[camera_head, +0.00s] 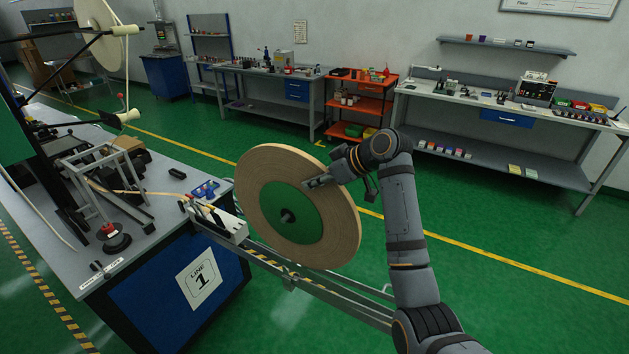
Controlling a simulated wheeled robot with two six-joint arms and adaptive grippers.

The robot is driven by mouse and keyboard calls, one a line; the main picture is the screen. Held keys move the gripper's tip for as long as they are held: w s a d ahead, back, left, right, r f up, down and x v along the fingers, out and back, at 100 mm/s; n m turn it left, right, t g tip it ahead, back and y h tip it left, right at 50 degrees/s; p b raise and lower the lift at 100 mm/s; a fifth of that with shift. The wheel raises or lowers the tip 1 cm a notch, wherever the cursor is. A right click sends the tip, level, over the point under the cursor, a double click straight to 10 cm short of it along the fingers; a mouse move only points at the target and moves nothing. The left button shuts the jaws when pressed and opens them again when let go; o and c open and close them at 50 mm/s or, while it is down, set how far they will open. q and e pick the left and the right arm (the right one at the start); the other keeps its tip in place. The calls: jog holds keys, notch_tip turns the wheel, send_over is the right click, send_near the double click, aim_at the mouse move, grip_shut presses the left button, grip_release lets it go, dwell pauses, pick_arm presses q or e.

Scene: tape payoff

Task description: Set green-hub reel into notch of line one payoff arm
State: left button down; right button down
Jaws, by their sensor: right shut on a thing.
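The green-hub reel (257,196), a wide tan disc with a green centre and a dark bore, is held upright off the floor in the middle of the view. My right gripper (318,183) is shut on the reel at the upper right of its green hub. The payoff arms (118,118) with cream ends stick out from a dark post at the left, above the bench marked LINE 1 (198,281). A pale reel (101,32) hangs on the upper arm. I cannot make out the notch. My left gripper is not in view.
A striped rail (275,265) runs out from the bench beneath the held reel. A white holder (217,222) with upright items stands at the bench edge beside the reel. An orange cart (363,98) and workbenches line the far wall. Green floor lies open between.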

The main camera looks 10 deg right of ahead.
aim_at(314, 226)
jog(key=shift+r, duration=0.4)
jog(key=shift+s+a+r+p, duration=0.1)
jog(key=shift+p, duration=0.3)
jog(key=shift+f+b, duration=2.7)
jog(key=shift+f, duration=2.7)
jog(key=shift+f+b, duration=1.5)
jog(key=shift+f, duration=1.4)
